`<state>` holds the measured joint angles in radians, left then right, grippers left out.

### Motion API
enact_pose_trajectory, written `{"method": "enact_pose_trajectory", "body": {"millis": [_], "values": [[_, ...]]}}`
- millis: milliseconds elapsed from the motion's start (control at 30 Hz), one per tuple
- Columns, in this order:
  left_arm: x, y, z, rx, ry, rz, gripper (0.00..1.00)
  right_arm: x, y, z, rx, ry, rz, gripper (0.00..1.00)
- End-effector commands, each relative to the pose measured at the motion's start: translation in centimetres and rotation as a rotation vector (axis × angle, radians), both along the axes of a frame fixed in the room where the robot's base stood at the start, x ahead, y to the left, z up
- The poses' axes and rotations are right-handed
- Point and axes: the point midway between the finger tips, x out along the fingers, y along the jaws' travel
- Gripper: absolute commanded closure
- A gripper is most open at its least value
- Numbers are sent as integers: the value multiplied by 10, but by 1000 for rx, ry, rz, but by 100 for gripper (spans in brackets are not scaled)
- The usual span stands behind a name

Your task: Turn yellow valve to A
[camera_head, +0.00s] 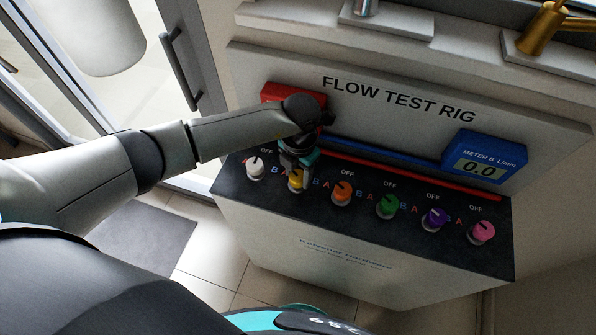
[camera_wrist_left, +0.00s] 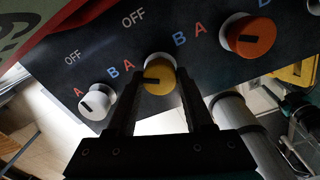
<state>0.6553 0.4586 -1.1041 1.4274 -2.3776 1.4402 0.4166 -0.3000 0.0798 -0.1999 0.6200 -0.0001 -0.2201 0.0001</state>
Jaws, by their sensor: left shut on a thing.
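The yellow valve (camera_head: 296,183) is the second knob from the left on the rig's dark top. Its yellow cap also shows in the left wrist view (camera_wrist_left: 158,76), with a black mark towards the left of the picture. A red A lies to its left, a blue B to its right and OFF behind it. I cannot tell exactly which label the mark faces. My left gripper (camera_head: 297,168) reaches down from above and is shut on the yellow valve, its dark fingers on either side in the wrist view. My right gripper is not in view.
The white knob (camera_head: 255,170) and orange knob (camera_head: 341,193) flank the yellow one closely. Green (camera_head: 387,206), purple (camera_head: 435,219) and pink (camera_head: 481,232) knobs continue right. A red box (camera_head: 275,92) is partly behind my arm.

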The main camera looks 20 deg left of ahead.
Motion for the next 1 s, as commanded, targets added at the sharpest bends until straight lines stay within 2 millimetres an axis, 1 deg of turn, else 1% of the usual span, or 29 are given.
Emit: {"method": "enact_pose_trajectory", "body": {"millis": [233,567,600,833,1000], "values": [[0,1,-1,3,1,31,100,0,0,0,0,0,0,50],[0,1,-1,2,2,32,100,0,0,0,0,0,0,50],[0,1,-1,2,2,32,44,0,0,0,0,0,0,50],[0,0,0,1,1,31,18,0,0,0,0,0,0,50],[0,0,0,0,1,30,18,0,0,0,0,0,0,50]]}}
